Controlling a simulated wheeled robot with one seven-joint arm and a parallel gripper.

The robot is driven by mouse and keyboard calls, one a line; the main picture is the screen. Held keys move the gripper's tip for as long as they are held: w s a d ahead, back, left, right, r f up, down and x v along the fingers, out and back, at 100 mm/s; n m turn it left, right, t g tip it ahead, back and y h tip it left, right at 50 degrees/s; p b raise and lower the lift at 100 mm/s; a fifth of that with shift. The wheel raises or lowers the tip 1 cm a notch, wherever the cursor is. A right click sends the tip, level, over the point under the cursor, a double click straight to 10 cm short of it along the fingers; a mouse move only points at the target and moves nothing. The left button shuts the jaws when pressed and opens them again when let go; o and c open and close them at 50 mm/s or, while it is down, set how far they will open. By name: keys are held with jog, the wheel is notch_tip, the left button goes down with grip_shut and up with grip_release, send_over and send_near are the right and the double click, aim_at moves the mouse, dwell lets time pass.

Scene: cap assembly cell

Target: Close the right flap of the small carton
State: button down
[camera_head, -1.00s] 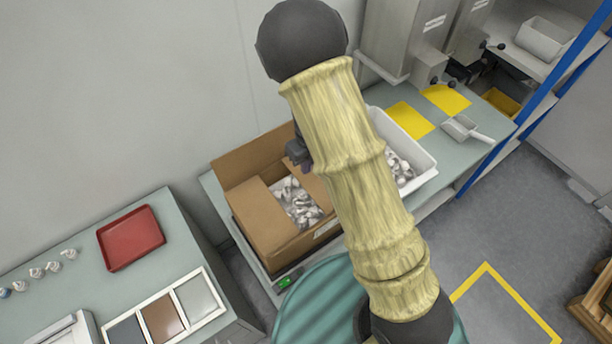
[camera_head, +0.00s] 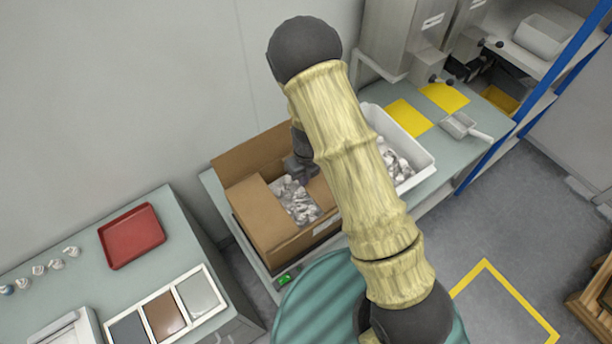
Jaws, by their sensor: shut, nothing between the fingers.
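The small carton (camera_head: 262,228) is brown cardboard and stands on the bench, left of my arm. Its back flap (camera_head: 250,157) stands up against the wall side. A flap on the left (camera_head: 256,206) lies inward over part of the opening. Small pale caps (camera_head: 298,203) show inside through the gap. The carton's right side and right flap are hidden behind my arm, so I cannot tell how that flap stands. My gripper (camera_head: 303,174) is dark, shut and empty, over the carton's back right part. Whether it touches cardboard is unclear.
A white bin (camera_head: 428,165) of similar pale parts stands right of the carton, partly behind my arm. A metal scoop (camera_head: 461,126) and yellow mats (camera_head: 408,117) lie beyond. A red tray (camera_head: 132,237) lies on the left bench. A wall is close behind.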

jog(key=shift+s+f, duration=0.4)
jog(key=shift+f, duration=0.15)
jog(key=shift+s, duration=0.1)
jog(key=shift+w+a+r+p, duration=0.15)
jog(key=shift+w+r+p, duration=0.15)
jog(key=shift+r+p, duration=0.6)
jog(key=shift+w, duration=0.1)
jog(key=shift+r, duration=0.1)
notch_tip(320, 180, up, 4)
jog(key=p, duration=0.4)
jog(key=shift+r+p, duration=0.15)
jog(key=shift+p, duration=0.25)
jog(key=shift+r+b, duration=0.3)
jog(key=shift+b, duration=0.25)
notch_tip(320, 180, up, 9)
jog(key=b, duration=0.1)
jog(key=shift+b, duration=0.3)
